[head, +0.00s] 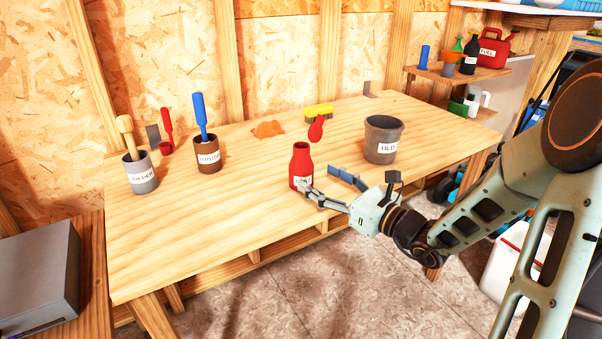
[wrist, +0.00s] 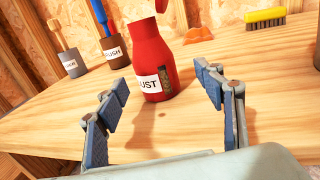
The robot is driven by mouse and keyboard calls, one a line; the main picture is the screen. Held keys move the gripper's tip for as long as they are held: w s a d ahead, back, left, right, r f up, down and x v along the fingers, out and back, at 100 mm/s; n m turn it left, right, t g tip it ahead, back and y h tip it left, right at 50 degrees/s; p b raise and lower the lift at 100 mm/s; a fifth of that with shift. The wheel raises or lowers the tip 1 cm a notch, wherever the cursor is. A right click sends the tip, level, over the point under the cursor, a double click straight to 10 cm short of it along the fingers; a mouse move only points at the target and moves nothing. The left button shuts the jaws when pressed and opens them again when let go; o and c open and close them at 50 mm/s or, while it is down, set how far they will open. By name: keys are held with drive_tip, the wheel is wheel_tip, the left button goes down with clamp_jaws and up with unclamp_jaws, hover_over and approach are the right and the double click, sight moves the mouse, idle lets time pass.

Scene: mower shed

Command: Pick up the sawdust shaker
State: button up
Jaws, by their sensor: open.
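The sawdust shaker is a red bottle-shaped container (head: 301,163) with a white label, standing upright on the wooden workbench. In the wrist view the shaker (wrist: 153,62) stands ahead of my gripper, between the lines of its fingers, and its label ends in "UST". My gripper (head: 330,183) is open and empty at the bench's front side, close to the shaker. In the wrist view the blue-padded fingers (wrist: 160,112) are spread wide, one on each side. In the head view one finger overlaps the shaker's lower part; I cannot tell whether it touches.
A grey "OLD" pot (head: 383,140) stands right of the shaker. A yellow brush (head: 319,112) and an orange piece (head: 268,129) lie behind. A brown cup (head: 207,154) and grey cup (head: 140,173) hold tools at left. The bench's front left is clear.

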sight(308, 165)
drive_tip(key=b+x, duration=0.1)
drive_tip(key=x, duration=0.2)
drive_tip(key=b+x, duration=0.1)
drive_tip(key=x, duration=0.2)
drive_tip(key=shift+s+a+r, duration=0.2)
drive_tip(key=shift+a, duration=0.1)
drive_tip(key=shift+c, duration=0.7)
drive_tip(key=c, duration=1.2)
drive_tip(key=shift+o, duration=0.2)
drive_tip(key=shift+r, duration=0.15)
drive_tip(key=shift+r+p, duration=0.5)
drive_tip(key=shift+r, duration=0.45)
drive_tip(key=s+d+r+p, duration=0.3)
drive_tip(key=s+r+p, duration=0.2)
drive_tip(key=s+r, duration=0.5)
drive_tip(key=shift+s+r, duration=0.35)
drive_tip(key=shift+s, duration=1.3)
